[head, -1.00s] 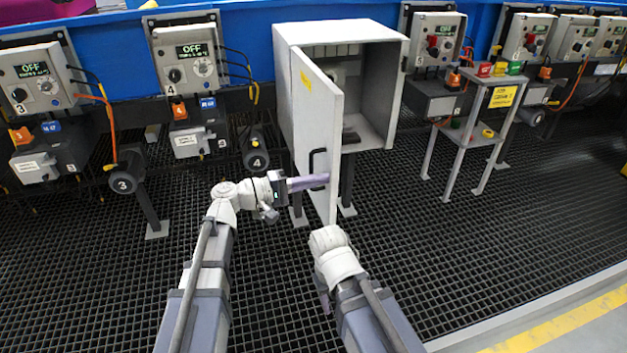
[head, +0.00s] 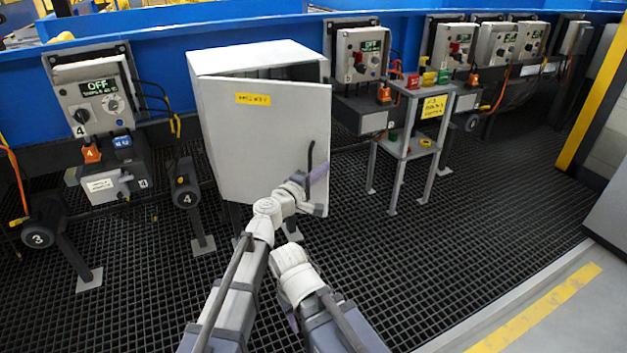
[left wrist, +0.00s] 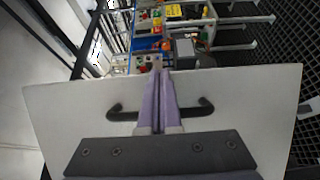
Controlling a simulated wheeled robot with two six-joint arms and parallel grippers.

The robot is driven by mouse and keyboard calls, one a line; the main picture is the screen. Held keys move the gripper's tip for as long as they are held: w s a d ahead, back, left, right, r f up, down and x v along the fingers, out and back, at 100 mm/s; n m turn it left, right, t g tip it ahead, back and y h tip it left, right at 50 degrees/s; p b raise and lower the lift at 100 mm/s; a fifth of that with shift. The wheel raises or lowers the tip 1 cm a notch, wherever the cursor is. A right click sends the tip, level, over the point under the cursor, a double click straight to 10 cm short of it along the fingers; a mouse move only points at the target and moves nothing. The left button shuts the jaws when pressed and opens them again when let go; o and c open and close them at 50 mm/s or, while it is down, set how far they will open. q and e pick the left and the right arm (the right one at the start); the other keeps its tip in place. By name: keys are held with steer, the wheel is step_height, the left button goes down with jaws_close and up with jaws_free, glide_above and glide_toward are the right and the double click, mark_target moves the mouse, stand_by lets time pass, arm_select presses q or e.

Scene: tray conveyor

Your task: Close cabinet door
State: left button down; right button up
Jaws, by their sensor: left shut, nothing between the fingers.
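The black door handle (head: 310,157) is near the door's right edge. My left gripper (head: 318,174) is at that edge beside the handle. In the left wrist view its purple fingers (left wrist: 162,105) are shut with nothing between them, in front of the door panel (left wrist: 70,110) and across the handle (left wrist: 198,109). Whether they touch the door I cannot tell.
A small grey shelf stand (head: 405,135) with coloured buttons is right of the cabinet. Control boxes (head: 98,95) line the blue rail on both sides.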

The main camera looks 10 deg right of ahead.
arm_select(q)
steer(key=w+d, duration=0.2)
steer(key=w, duration=0.8)
steer(key=w+d, duration=0.2)
steer(key=w, duration=0.7)
steer(key=shift+w+d, duration=0.3)
steer(key=shift+w, duration=0.1)
arm_select(e)
steer(key=shift+w+d, duration=0.3)
steer(key=shift+w, duration=0.05)
arm_select(q)
steer(key=shift+s, duration=0.1)
